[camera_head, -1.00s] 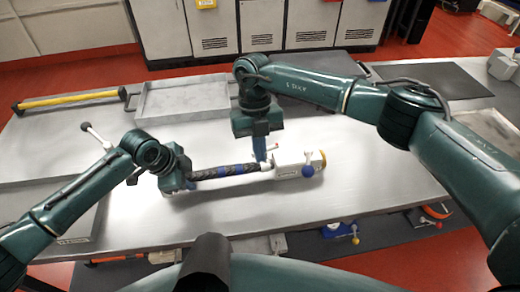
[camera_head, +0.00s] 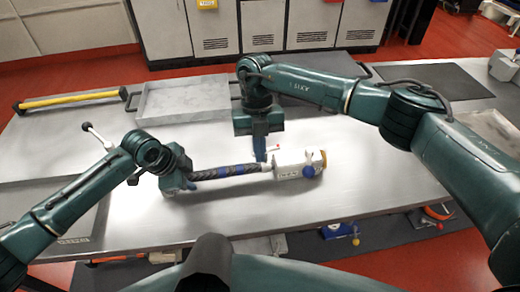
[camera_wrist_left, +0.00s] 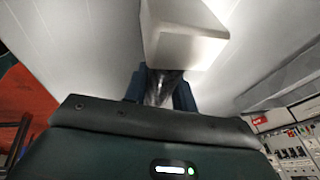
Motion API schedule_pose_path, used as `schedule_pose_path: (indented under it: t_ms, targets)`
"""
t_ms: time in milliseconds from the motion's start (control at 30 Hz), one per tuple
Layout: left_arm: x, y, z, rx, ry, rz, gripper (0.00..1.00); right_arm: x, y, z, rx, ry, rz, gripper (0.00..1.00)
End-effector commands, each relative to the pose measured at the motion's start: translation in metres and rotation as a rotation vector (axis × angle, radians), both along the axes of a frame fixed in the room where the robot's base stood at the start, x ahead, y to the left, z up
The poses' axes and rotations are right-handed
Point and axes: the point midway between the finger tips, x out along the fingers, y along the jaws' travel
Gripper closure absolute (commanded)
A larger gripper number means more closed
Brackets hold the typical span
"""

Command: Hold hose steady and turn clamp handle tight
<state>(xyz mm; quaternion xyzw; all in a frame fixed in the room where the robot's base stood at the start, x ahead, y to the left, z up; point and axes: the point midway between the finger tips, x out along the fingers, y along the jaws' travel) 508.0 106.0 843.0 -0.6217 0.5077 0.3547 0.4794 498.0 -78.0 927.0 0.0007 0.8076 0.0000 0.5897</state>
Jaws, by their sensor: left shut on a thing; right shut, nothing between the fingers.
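The dark braided hose (camera_head: 228,171) with a blue band lies level across the table. It runs to a white block-shaped fitting (camera_head: 288,165) with a blue round knob (camera_head: 308,171) and a yellow far end. A small red-and-white handle (camera_head: 273,149) shows near the joint. My left gripper (camera_head: 191,178) is shut on the hose at its left end; the left wrist view shows the dark hose (camera_wrist_left: 160,88) between blue fingers, below a pale block (camera_wrist_left: 182,30). My right gripper (camera_head: 260,156) points down beside the joint, shut and empty. Its tips partly hide the joint.
A shallow metal tray (camera_head: 185,101) stands at the back, with a yellow bar (camera_head: 72,98) to its left. A dark mat (camera_head: 430,80) lies at the back right. The table in front of the hose is clear.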

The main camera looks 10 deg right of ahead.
Motion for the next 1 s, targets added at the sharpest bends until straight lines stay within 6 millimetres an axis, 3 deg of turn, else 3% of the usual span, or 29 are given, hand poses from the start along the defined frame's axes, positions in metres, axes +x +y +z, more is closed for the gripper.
schedule_pose_path:
  t_ms: [33,1000]
  targets:
    - [-0.0063,-0.0003,-0.0072,0.006,0.019,-0.006,1.0,0.0019,-0.0006,-0.0005,0.001,-0.006,-0.009,1.0]
    - [-0.0062,0.0001,-0.0073,0.007,0.019,-0.005,1.0,0.004,0.0001,-0.0006,-0.001,-0.006,-0.108,1.0]
